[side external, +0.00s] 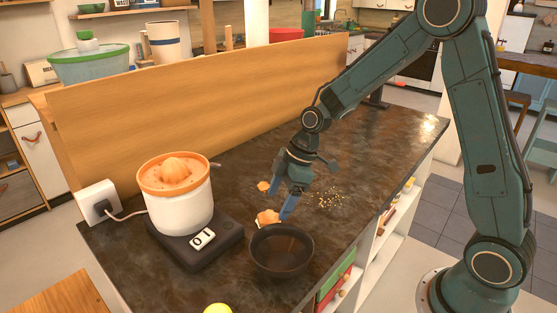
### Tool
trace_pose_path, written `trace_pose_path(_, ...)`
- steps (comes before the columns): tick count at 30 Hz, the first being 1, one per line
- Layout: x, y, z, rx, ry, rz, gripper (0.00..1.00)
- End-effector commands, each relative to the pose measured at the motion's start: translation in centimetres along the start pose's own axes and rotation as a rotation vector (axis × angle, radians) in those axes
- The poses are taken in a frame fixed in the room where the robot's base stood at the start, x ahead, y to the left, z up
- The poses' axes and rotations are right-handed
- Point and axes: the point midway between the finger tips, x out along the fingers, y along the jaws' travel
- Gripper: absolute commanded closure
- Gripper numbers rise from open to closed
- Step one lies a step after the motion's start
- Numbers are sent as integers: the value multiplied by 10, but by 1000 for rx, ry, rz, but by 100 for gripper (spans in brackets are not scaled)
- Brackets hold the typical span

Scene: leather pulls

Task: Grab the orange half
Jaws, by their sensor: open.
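A dark bowl (272,262) stands in front of my gripper. A white and orange juicer (182,208) on a dark base stands to the left, its cord running to a white socket box (98,202). Crumbs (330,199) lie right. A wooden panel (170,110) borders the counter's back.

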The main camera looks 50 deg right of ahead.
Motion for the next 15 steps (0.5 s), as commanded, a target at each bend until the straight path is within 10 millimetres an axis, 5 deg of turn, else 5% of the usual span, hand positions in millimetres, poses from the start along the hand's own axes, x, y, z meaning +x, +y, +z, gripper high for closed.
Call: trace_pose_path(15,43,0,-1,-1,0,-1,25)
